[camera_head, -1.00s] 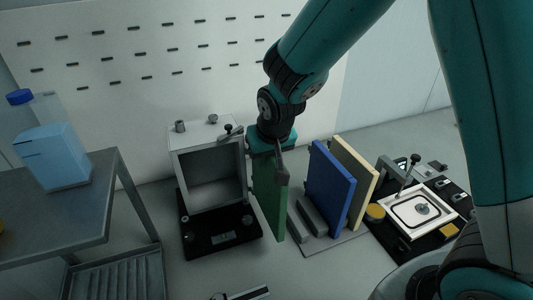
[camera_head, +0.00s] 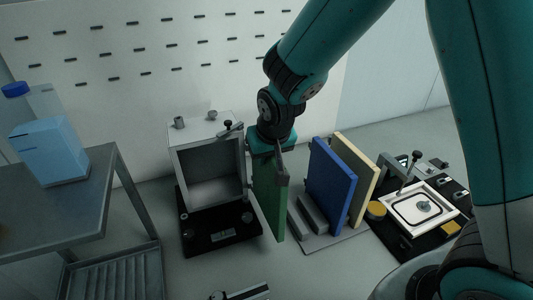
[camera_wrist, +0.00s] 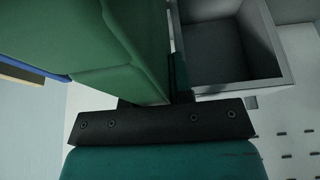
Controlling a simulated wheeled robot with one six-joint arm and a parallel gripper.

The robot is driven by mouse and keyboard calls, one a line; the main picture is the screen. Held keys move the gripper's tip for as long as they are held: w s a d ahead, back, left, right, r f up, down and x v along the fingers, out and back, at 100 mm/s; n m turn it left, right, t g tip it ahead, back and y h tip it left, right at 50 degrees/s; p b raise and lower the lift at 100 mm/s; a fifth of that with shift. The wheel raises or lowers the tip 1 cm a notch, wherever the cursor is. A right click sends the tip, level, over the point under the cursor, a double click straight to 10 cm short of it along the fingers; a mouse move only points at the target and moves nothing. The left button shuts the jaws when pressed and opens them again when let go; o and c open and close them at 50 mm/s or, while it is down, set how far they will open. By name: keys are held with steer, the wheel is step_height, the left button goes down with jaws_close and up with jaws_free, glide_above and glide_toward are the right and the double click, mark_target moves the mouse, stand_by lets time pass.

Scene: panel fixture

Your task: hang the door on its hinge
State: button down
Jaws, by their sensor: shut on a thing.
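My gripper (camera_head: 272,150) is shut on the green door (camera_head: 270,200), which hangs upright below it, just right of the open grey box (camera_head: 209,175). The door looks apart from the box, with a narrow gap, though its far edge is partly hidden. In the wrist view the green door (camera_wrist: 100,45) fills the upper left, and the open box (camera_wrist: 225,45) is at the upper right. The box's open front faces the camera and it stands on a black base (camera_head: 218,232). I cannot make out the hinge pins clearly.
A blue panel (camera_head: 330,185) and a cream panel (camera_head: 357,175) stand in a rack to the right. A black fixture with a white tray (camera_head: 420,208) is farther right. A table (camera_head: 75,215) with a blue-capped bottle (camera_head: 48,150) is at left.

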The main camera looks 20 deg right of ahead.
steer(key=shift+f+b, duration=0.8)
steer(key=shift+f, duration=0.25)
steer(key=c, duration=0.9)
jaws_free()
steer(key=shift+r, duration=0.1)
steer(key=b+v, duration=0.1)
steer(key=v, duration=1.6)
steer(key=shift+r+b, duration=0.15)
steer(key=shift+b, duration=0.25)
steer(key=shift+s, duration=0.15)
steer(key=s+a+f+n+g+y, duration=0.1)
steer(key=s+n, duration=0.1)
steer(key=s, duration=0.4)
steer(key=s+a+f+n+g+y, duration=0.1)
steer(key=s+a+n+g, duration=0.1)
steer(key=s, duration=0.3)
steer(key=s+a+f+n+g+y, duration=0.1)
steer(key=s+f+n+y, duration=0.1)
steer(key=s, duration=0.4)
steer(key=shift+s+a+f+n+g, duration=0.1)
steer(key=shift+s+a+n+g, duration=0.25)
steer(key=shift+n, duration=0.25)
